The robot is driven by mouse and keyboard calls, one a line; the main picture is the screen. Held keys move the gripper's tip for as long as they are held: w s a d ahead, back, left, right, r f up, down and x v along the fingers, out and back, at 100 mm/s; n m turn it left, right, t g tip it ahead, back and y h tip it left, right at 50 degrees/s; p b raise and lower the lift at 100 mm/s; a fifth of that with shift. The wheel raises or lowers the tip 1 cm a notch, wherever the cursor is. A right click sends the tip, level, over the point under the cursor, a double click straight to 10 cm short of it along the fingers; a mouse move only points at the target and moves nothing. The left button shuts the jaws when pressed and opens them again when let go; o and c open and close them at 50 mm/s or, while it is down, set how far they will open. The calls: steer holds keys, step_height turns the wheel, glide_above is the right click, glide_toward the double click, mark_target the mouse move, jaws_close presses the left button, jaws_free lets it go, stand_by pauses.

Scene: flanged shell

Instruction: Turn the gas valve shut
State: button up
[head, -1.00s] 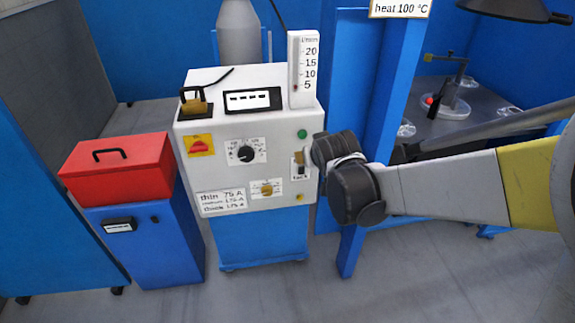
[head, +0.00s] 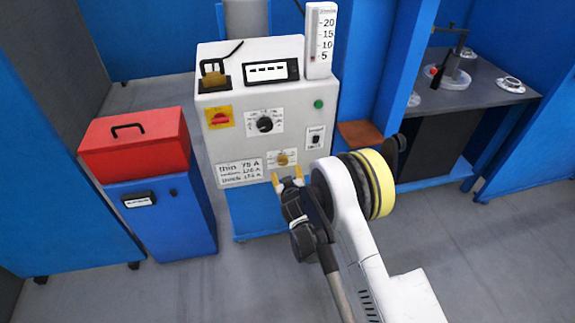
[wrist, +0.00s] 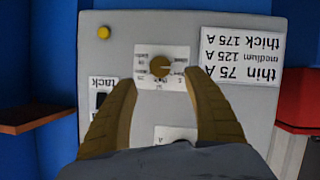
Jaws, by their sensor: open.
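A small round brass-coloured knob (head: 282,160), which looks like the gas valve, sits on a white label plate low on the front of the white machine (head: 240,130). In the wrist view the knob (wrist: 160,66) shows upside down, with a dark line across it. The plate's print is too small to read. My gripper (head: 287,175) is just in front of and below the knob in the head view. Its two tan fingers (wrist: 160,78) are spread, one to each side of the knob, and nothing is between them. I cannot tell the remaining distance.
A black dial (head: 265,124), a red switch on yellow (head: 220,119) and a tack switch (head: 316,140) share the panel. A flow gauge (head: 320,40) stands on top. A red toolbox (head: 135,143) sits on a blue cabinet (head: 160,220) at left. Floor in front is clear.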

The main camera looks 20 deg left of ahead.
mark_target(284, 163)
steer(key=b+x, duration=0.3)
steer(key=x, duration=0.6)
steer(key=shift+w, duration=0.2)
steer(key=c, duration=1.2)
